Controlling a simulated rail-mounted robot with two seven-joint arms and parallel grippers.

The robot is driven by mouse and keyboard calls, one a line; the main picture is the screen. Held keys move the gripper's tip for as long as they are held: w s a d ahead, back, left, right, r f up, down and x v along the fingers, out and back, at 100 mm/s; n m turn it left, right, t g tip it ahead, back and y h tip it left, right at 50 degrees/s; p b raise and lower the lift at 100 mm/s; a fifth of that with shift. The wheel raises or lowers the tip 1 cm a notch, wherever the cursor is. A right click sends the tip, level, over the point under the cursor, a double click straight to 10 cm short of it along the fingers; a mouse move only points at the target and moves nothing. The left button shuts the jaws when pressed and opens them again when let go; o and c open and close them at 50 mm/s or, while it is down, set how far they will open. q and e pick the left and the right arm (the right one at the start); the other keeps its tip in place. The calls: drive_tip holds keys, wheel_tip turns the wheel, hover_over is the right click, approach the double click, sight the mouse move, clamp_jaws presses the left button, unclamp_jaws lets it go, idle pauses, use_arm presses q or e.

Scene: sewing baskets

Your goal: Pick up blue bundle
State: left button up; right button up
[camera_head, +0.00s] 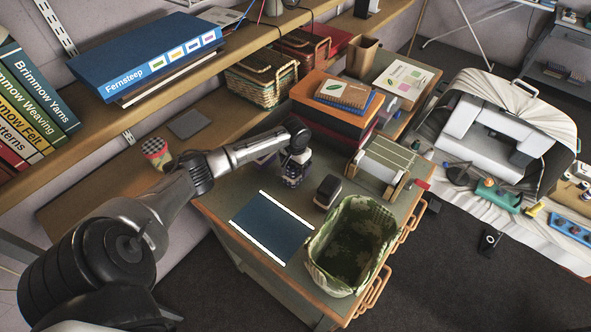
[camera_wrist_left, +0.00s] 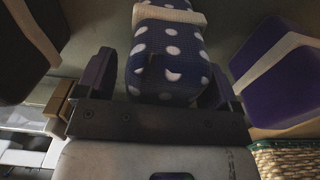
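The blue bundle (camera_head: 292,181), navy with white dots, is on the worktable under my left gripper, partly hidden by it in the head view. In the left wrist view the blue bundle (camera_wrist_left: 166,50) has a cream band and lies between the two fingers. My left gripper (camera_head: 293,166) reaches down over it. In the left wrist view the left gripper (camera_wrist_left: 157,82) has its fingers apart, one on each side of the bundle. A small gap shows beside the left finger; the right finger is close or touching. My right gripper is in neither view.
A purple bundle (camera_wrist_left: 280,72) is to the right and a dark bundle (camera_wrist_left: 28,45) to the left in the wrist view. Stacked boxes (camera_head: 333,122) stand behind.

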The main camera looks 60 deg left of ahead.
use_arm(q)
drive_tip(key=c, duration=1)
drive_tip(key=shift+o, duration=0.2)
drive_tip(key=shift+r, duration=0.1)
